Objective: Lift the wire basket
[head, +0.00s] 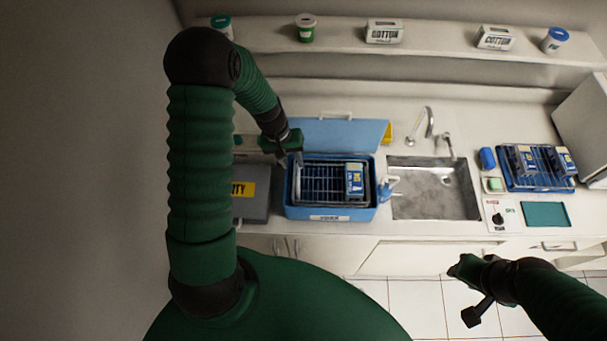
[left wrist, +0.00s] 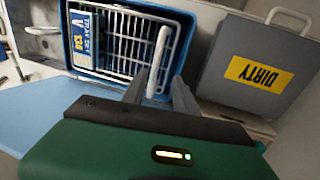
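The wire basket (head: 322,184) sits inside the open blue box (head: 331,213), with a blue-and-white pack labelled "TRAY SET" (head: 354,181) at its right end. In the left wrist view the basket (left wrist: 122,47) shows its pale loop handle (left wrist: 158,58) standing up at the near end. My left gripper (head: 298,160) is at the box's left end. In the left wrist view its two fingers (left wrist: 160,95) are apart, with the handle's lower end between them in the picture; contact cannot be told. My right gripper (head: 468,292) is open and empty, in front of the counter.
The box's blue lid (head: 335,134) is open at the back. A grey case marked "DIRTY" (head: 251,206) stands left of the box. A sink (head: 434,188) with a tap is to the right. A blue rack (head: 540,167) holding packs is farther right.

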